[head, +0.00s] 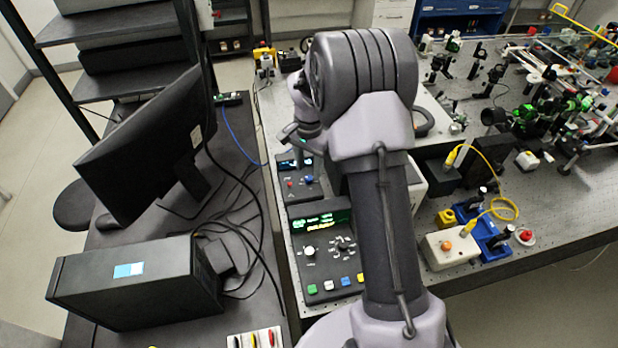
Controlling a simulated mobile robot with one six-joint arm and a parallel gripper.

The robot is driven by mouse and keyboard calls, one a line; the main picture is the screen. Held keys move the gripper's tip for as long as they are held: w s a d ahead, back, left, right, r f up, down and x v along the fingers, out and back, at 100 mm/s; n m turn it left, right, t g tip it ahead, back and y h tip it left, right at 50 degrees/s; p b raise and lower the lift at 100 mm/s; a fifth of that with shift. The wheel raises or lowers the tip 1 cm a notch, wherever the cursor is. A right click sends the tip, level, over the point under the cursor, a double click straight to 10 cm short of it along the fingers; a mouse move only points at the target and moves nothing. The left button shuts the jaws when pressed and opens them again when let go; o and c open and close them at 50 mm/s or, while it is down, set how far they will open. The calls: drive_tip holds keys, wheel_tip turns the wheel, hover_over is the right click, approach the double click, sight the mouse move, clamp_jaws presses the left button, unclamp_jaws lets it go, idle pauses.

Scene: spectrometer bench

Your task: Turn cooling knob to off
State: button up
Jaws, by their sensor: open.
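A black control unit (318,285) with a lit green display (320,222) stands left of my arm. It has a white knob (309,251), a black knob (343,243) and green, white, blue and yellow buttons along its front. A smaller black unit (312,190) with a display and red and blue buttons stands behind it. The labels are too small to read, so I cannot tell which knob is for cooling. My gripper (300,138) is partly hidden by my wrist, above and behind the smaller unit. It is open, and I see nothing held in it.
My arm hides part of the bench. A monitor (145,145) and a black box (135,285) stand on the left desk. Optics posts and a white box with an orange button (448,250) stand on the perforated bench (560,215) at right.

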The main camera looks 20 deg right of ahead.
sight(309, 177)
wheel_tip(309, 177, down, 4)
drive_tip(key=shift+r, duration=0.2)
clamp_jaws()
drive_tip(key=n, duration=0.2)
drive_tip(key=shift+r+n, duration=0.1)
drive_tip(key=shift+n, duration=0.3)
drive_tip(key=shift+n+p, duration=0.65)
drive_tip(key=shift+n, duration=1.15)
